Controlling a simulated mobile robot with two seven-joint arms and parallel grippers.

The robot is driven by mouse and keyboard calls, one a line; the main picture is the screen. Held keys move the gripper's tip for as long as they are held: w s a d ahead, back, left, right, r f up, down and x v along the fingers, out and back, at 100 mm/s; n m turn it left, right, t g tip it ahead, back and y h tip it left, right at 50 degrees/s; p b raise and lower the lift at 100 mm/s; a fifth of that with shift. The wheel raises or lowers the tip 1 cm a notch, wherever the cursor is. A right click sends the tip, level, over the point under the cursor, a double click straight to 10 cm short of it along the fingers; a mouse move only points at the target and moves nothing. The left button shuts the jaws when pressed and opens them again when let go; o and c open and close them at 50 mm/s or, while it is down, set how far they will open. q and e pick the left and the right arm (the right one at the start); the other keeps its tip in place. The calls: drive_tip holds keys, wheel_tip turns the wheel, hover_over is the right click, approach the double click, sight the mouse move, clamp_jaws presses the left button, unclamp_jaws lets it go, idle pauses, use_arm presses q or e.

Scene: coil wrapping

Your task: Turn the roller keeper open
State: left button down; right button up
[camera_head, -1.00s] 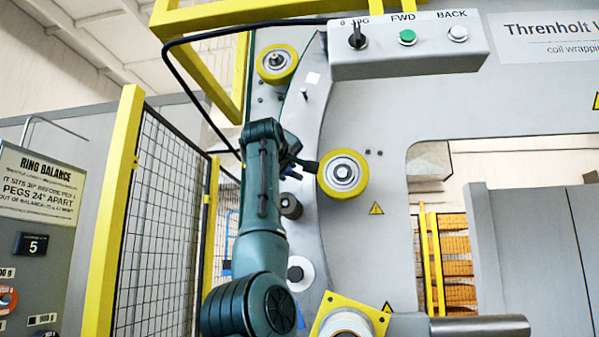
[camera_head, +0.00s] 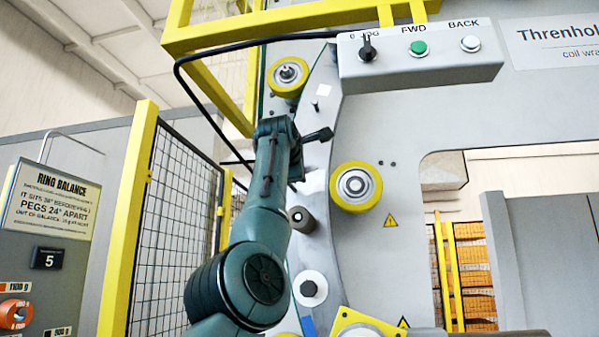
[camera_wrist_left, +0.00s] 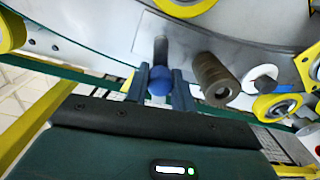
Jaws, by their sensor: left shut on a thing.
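In the left wrist view a blue ball-shaped knob (camera_wrist_left: 160,82) on a short dark stem sits between the two dark blue fingers of my left gripper (camera_wrist_left: 160,90), which is shut on it. The knob looks like the keeper's handle; the stem points at the pale ring plate. My right gripper is not in view.
A brown-grey cylinder (camera_wrist_left: 216,80) stands close right of the fingers, with a white disc (camera_wrist_left: 262,80) beyond. Another yellow roller (camera_head: 288,76) is above the wrist. A control box (camera_head: 418,56) with a black cable hangs at upper right. A yellow-framed mesh fence (camera_head: 172,220) stands left.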

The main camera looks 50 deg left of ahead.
use_arm(q)
drive_tip(key=shift+r+n, duration=0.1)
drive_tip(key=shift+n, duration=0.2)
drive_tip(key=c, duration=1.2)
unclamp_jaws()
drive_tip(key=shift+s, duration=0.1)
drive_tip(key=shift+o, duration=0.2)
drive_tip(key=b+v, duration=0.6)
drive_tip(key=v, duration=0.7)
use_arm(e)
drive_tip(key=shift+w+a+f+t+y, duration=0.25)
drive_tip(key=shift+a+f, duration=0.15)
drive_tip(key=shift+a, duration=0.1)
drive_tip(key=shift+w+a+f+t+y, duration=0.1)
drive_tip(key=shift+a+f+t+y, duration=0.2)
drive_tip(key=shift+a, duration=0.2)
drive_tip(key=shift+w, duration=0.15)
